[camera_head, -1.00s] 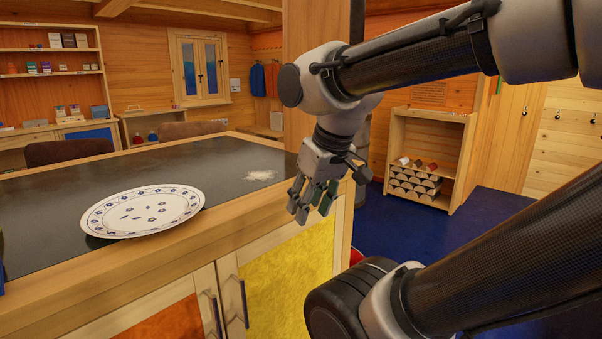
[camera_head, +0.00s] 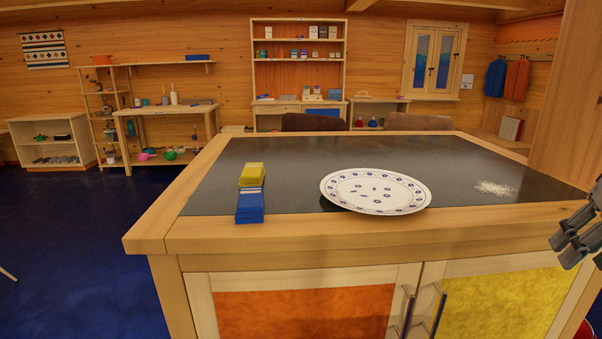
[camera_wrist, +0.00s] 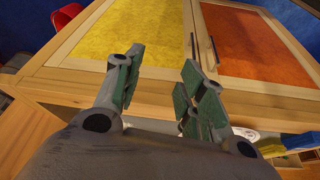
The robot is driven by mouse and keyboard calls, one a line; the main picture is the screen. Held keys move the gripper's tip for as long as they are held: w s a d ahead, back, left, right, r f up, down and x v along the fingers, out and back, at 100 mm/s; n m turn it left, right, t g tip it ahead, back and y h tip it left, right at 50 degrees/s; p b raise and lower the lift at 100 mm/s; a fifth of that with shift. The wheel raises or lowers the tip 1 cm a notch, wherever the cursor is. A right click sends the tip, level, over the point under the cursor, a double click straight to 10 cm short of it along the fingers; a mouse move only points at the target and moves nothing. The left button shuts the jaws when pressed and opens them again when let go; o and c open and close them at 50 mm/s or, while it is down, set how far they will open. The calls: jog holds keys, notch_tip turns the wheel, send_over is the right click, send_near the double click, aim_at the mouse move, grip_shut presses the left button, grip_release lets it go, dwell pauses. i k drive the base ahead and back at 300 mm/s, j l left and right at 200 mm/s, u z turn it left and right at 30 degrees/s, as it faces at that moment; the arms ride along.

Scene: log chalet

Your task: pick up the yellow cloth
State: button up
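The yellow cloth (camera_head: 252,174) looks like a small folded piece near the front left of the dark counter. It lies against a blue folded piece (camera_head: 250,206) with pale stripes, which reaches the counter's wooden front edge; I cannot tell whether they overlap. Both also show at the lower right of the wrist view, the yellow cloth (camera_wrist: 271,149) partly cut off by my gripper. My gripper (camera_wrist: 160,70) is open and empty, its fingers apart over the cabinet front. In the head view my gripper (camera_head: 575,240) shows only partly at the right edge, far right of the cloth.
A white plate (camera_head: 376,203) with blue marks and small dark bits sits right of the cloth, near the front edge. White grains (camera_head: 494,188) lie farther right. The counter (camera_head: 300,155) has bare room behind. Chair backs stand behind it. Blue floor (camera_head: 80,240) is open at left.

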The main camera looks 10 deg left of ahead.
aim_at(253, 174)
jog(key=i+j+u, duration=0.2)
jog(key=j, duration=0.2)
jog(key=j+u, duration=0.2)
jog(key=j, duration=0.2)
jog(key=i+j+u, duration=0.35)
jog(key=j, duration=0.3)
jog(key=i, duration=0.05)
